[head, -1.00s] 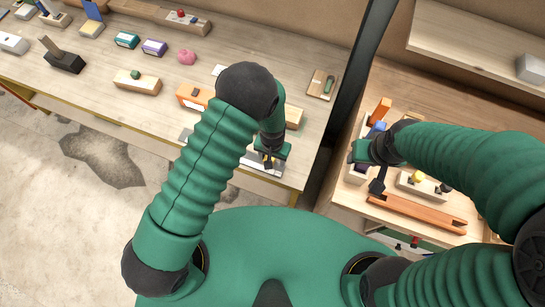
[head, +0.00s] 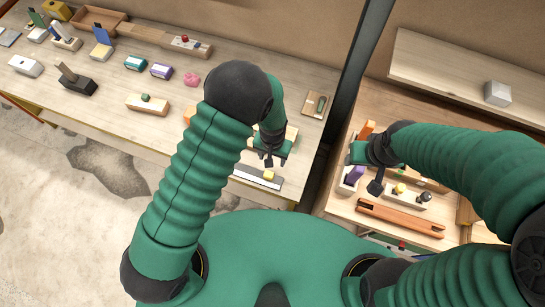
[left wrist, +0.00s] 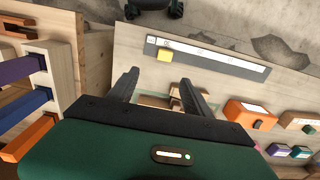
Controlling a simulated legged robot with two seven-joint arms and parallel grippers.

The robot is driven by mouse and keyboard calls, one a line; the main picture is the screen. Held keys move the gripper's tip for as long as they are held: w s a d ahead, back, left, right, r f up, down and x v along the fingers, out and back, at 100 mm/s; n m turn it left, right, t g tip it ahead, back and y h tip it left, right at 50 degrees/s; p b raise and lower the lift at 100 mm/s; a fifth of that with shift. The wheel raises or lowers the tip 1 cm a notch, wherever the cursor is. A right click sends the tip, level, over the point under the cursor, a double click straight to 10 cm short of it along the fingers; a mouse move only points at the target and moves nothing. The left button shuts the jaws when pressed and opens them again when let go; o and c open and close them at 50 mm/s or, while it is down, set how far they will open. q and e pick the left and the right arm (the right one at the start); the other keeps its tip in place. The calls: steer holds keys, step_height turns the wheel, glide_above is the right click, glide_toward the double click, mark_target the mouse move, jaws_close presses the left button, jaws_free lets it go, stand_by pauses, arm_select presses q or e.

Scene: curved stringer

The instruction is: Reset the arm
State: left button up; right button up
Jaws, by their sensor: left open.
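My left gripper (head: 270,158) is over the front right part of the left table (head: 105,101). In the left wrist view its two dark fingers (left wrist: 160,88) stand apart with nothing between them. A grey strip (head: 242,177) with a yellow block (head: 268,175) on it lies near the table's front edge, in front of the gripper. My right gripper (head: 375,170) hangs over the right table beside a block holder with a purple piece (head: 354,175). Its fingers are too small and dark to tell their opening.
An orange box (left wrist: 249,114) is on the left table, with a wooden block with a green knob (head: 147,103) and a black holder (head: 76,82) further left. A dark post (head: 358,60) separates the tables. An orange-brown beam (head: 400,217) lies on the right table's front.

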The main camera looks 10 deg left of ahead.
arm_select(q)
steer(key=shift+a, duration=0.25)
steer(key=s+a+n+t+b, duration=0.1)
steer(key=s+a+b, duration=0.2)
steer(key=a+b, duration=0.4)
steer(key=s+a+f+n+t+b, duration=0.1)
steer(key=s+a+b, duration=0.3)
steer(key=a+b, duration=0.4)
steer(key=n+b, duration=0.1)
steer(key=b, duration=0.6)
steer(key=shift+a+f+t, duration=0.2)
steer(key=shift+t, duration=0.1)
steer(key=shift+s+a, duration=0.1)
steer(key=shift+s, duration=0.05)
steer(key=shift+a, duration=0.3)
